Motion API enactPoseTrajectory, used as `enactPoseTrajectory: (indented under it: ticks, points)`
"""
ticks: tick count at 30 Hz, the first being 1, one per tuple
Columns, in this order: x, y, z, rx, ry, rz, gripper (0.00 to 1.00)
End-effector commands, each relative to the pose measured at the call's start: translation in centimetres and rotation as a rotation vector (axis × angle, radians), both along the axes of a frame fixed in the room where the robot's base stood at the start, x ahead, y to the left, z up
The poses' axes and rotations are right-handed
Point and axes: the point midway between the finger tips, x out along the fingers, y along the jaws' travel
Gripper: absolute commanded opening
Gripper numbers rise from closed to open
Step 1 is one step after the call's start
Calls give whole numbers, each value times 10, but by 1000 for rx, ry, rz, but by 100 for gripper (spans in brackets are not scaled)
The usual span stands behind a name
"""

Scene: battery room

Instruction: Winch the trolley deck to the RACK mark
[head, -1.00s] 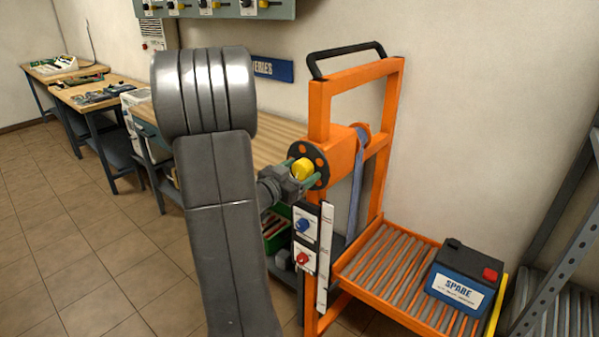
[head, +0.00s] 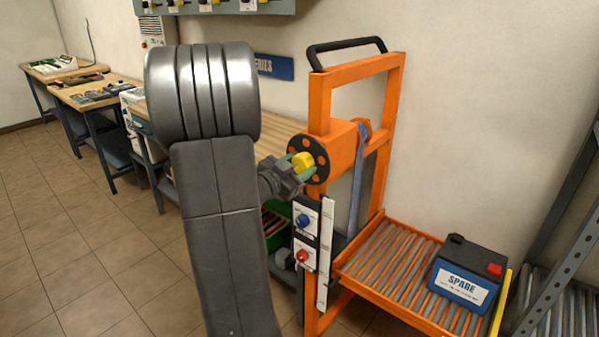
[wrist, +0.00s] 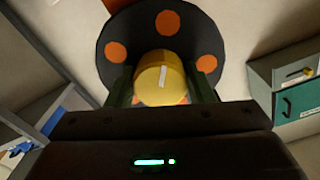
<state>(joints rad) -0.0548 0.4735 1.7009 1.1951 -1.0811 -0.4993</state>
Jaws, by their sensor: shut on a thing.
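The orange trolley (head: 319,200) stands upright, with a black winch disc (head: 320,150) with orange spots on its drum. A yellow knob (head: 303,160) sticks out from the disc. My gripper (head: 302,163) is shut on this knob; the wrist view shows a finger on each side of it (wrist: 161,80). The roller deck (head: 395,262) carries a dark battery (head: 465,272) labelled SPARE. A white scale strip (head: 326,255) runs down the near post; its marks are too small to read, so I cannot tell which one the deck is at.
A blue knob (head: 303,221) and a red knob (head: 303,256) sit on panels beside the strip. A grey rack (head: 565,255) with rollers stands right of the deck. A wooden bench (head: 275,130) lies behind my arm. The tiled floor (head: 110,260) at left is clear.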

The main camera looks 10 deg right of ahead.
Motion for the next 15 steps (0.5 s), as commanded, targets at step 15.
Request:
enactPoseTrajectory:
  ticks: [15]
  points:
    - [1,1,-3,293,-378,0,25]
